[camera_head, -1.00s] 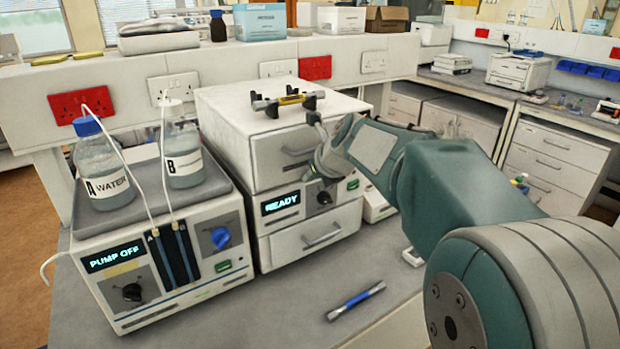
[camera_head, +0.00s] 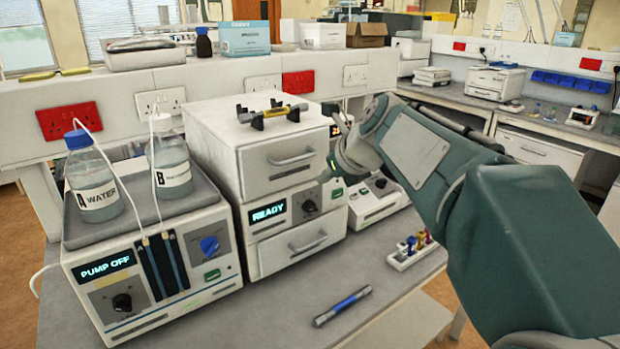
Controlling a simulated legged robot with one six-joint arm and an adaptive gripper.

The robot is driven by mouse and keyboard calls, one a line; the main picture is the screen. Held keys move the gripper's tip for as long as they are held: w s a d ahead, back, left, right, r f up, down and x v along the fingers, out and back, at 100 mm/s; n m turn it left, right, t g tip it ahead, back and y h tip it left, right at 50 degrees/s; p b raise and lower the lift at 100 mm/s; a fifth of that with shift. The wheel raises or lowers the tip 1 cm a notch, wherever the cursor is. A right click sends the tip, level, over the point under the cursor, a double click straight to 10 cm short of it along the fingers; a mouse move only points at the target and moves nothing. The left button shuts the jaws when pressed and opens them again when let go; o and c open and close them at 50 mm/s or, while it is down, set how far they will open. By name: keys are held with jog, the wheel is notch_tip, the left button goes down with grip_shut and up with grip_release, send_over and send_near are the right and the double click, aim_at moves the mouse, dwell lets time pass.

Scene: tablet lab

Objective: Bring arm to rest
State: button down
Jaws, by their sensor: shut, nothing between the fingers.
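My gripper (camera_head: 338,120) shows small and partly hidden at the end of my teal and grey arm, just right of the stacked instrument's top unit. It is shut and holds nothing. The arm reaches in from the lower right, bends, and its wrist hangs over the bench by the stack. The stacked instrument (camera_head: 292,183) has a display reading READY. On its top, a dark rack (camera_head: 270,113) holds a tube with a yellow band (camera_head: 276,104), left of my gripper and apart from it.
A pump unit (camera_head: 137,292) reading PUMP OFF stands at left with bottles A (camera_head: 96,196) and B (camera_head: 172,178) on it. A blue-banded tube (camera_head: 342,306) lies on the bench front. A small rack with coloured tops (camera_head: 413,250) sits under my arm. A shelf ledge (camera_head: 110,80) runs behind.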

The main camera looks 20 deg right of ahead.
jog(key=s+a+f+n+g+h, duration=0.1)
jog(key=s+a+f+n, duration=0.1)
jog(key=s+f+n, duration=0.5)
jog(key=s+a+f+n+g+h, duration=0.1)
jog(key=s+f+n, duration=0.6)
jog(key=s+n, duration=1)
jog(key=shift+s+a+n+g+h, duration=0.4)
jog(key=shift+a+n, duration=0.75)
jog(key=shift+n, duration=3.05)
jog(key=shift+w, duration=0.1)
